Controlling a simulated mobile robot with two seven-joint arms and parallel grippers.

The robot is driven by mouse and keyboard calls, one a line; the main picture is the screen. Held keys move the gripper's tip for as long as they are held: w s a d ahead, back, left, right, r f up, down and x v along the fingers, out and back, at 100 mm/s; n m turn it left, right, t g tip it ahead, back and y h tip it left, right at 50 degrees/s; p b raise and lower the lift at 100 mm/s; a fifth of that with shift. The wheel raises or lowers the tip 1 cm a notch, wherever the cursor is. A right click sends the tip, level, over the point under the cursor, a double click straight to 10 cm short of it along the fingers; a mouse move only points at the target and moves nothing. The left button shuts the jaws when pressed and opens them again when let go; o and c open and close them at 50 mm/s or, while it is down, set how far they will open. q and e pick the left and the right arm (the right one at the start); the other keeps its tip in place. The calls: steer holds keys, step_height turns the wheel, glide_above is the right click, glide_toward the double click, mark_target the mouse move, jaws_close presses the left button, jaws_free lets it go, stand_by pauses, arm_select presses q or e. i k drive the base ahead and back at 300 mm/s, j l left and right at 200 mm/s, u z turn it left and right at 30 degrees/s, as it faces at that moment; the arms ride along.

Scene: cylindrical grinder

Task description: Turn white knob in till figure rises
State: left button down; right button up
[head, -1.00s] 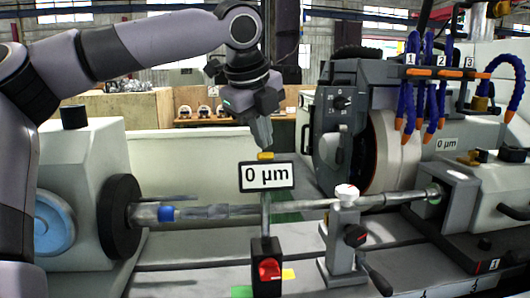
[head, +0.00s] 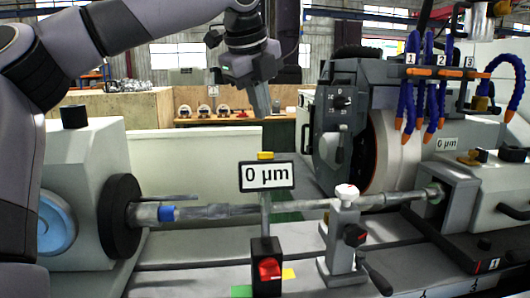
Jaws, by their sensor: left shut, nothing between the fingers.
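The white knob (head: 346,191) sits on top of the grey steady-rest post (head: 342,240), right of centre in the head view. A display sign (head: 267,176) reads "0 µm" and stands on a stem above a dark block with a red switch (head: 269,269). The long workpiece shaft (head: 300,205) runs across behind the sign and by the post. My left gripper (head: 263,112) is shut and empty, pointing down in the air above the sign, up and to the left of the white knob and touching nothing. My right gripper is not in view.
The grinding wheel (head: 392,152) and its grey housing stand behind the shaft on the right. Coolant hoses (head: 432,85) hang before the wheel. A black knob (head: 355,235) juts from the post. The black chuck (head: 119,216) holds the shaft's left end. The air above the shaft's left half is free.

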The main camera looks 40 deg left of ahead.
mark_target(347, 193)
steer(key=k+l, duration=0.55)
steer(key=l, duration=0.2)
steer(key=k+l, duration=0.6)
steer(key=l, duration=0.1)
